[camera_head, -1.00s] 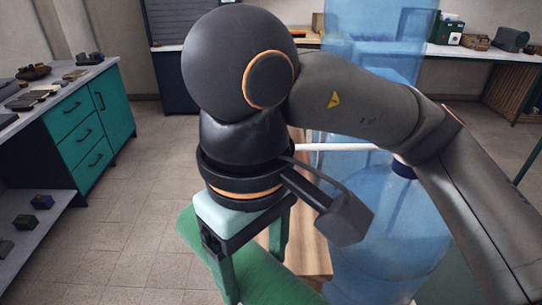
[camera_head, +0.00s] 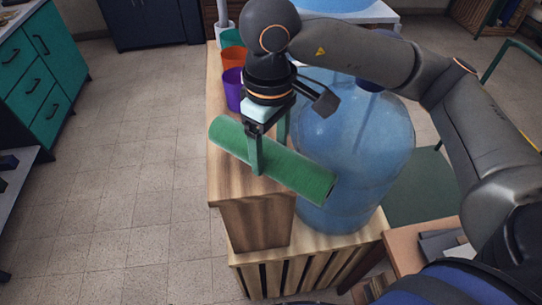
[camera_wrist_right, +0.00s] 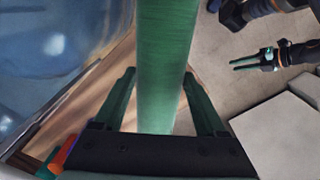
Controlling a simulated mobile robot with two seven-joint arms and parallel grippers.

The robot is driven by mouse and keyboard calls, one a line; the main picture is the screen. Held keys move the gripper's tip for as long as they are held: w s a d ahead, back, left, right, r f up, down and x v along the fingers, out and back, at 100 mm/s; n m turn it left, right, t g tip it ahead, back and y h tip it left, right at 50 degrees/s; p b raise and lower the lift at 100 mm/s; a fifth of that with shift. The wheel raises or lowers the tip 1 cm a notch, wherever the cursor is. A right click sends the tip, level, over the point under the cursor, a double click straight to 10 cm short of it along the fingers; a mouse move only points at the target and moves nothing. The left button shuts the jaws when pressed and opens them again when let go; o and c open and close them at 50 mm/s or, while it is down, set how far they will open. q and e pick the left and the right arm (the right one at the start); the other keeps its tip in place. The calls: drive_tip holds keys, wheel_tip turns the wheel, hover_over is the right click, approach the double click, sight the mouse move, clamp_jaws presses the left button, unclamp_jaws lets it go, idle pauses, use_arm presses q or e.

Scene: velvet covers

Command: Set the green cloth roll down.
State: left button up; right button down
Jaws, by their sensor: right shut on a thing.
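The green cloth roll (camera_head: 305,175) lies slantwise in the head view, over the wooden top and in front of the big blue bottle. My right gripper (camera_head: 269,152) comes down from above with its two fingers on either side of the roll's middle and is shut on it. The roll (camera_wrist_right: 165,60) also runs between the fingers of the right gripper (camera_wrist_right: 160,98) in the right wrist view. I cannot tell whether the roll touches the wood. My left gripper (camera_wrist_right: 238,64) shows in the right wrist view, away from the roll, its fingers apart and empty.
The wooden stand (camera_head: 255,222) has an orange cup (camera_head: 234,60) and a purple cup (camera_head: 233,90) at its back. The blue bottle (camera_head: 365,150) stands close on the right. A teal drawer cabinet (camera_head: 45,75) is at left. The floor (camera_head: 120,180) between is clear.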

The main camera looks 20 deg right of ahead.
sight(271, 161)
drive_tip(key=f, duration=0.3)
drive_tip(key=shift+w+d+f+p, duration=0.1)
drive_tip(key=shift+d+f+p, duration=0.1)
drive_tip(key=shift+p, duration=0.2)
drive_tip(key=shift+f, duration=0.1)
drive_tip(key=shift+f+b, duration=0.15)
drive_tip(key=shift+b, duration=0.15)
unclamp_jaws()
wheel_tip(271, 161, up, 12)
drive_tip(key=shift+r, duration=0.2)
idle(0.5)
